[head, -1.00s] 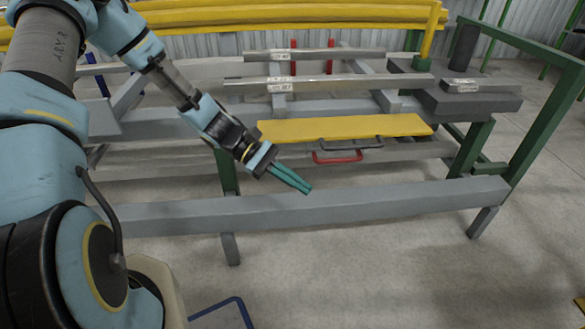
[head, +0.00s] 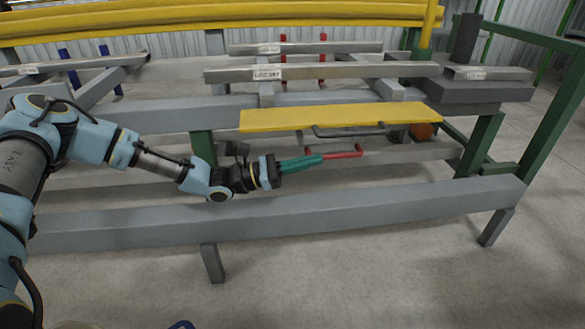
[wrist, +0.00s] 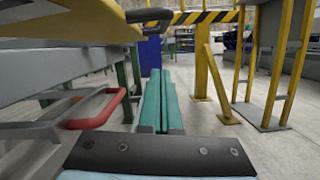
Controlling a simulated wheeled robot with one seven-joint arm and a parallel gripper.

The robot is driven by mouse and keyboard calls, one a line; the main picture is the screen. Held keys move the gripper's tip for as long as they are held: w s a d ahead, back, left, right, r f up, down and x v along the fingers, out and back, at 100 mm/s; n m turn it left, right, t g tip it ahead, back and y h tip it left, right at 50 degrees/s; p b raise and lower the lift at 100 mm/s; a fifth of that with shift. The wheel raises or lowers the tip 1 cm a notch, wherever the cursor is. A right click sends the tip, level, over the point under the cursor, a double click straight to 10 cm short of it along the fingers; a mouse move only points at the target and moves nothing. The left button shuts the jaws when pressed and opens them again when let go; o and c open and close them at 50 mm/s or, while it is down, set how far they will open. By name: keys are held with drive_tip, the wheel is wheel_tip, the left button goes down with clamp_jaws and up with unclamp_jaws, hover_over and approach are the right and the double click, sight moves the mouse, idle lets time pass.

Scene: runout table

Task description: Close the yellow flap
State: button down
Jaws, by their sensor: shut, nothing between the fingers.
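The yellow flap (head: 335,116) sticks out roughly level from the front of the grey rack, its top face showing. A dark grey handle (head: 350,131) lies along its front edge. A red handle (head: 345,154) is lower, below the flap. My gripper (head: 318,160) is shut and empty, pointing right below the flap, and overlaps the red handle's left part in the head view. In the wrist view, the teal fingers (wrist: 160,98) are together. The red handle (wrist: 95,112) is to their left, apart from them, and the dark handle (wrist: 148,16) is above.
The grey front beam (head: 290,212) runs low across the rack. Metal bars (head: 330,71) lie on the rack above the flap. An orange round thing (head: 423,131) shows under the flap's right end. In the wrist view, a yellow post (wrist: 205,65) stands farther off; floor in front is clear.

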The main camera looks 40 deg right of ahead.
sight(348, 136)
wheel_tip(348, 136, up, 5)
drive_tip(key=s+d+b, duration=0.1)
drive_tip(key=s+d, duration=0.1)
drive_tip(key=shift+s+d+b, duration=0.15)
drive_tip(key=shift+s+b, duration=0.15)
drive_tip(key=shift+s, duration=0.1)
drive_tip(key=shift+r+n+p, duration=0.3)
drive_tip(key=shift+r+p, duration=0.1)
drive_tip(key=shift+p, duration=0.65)
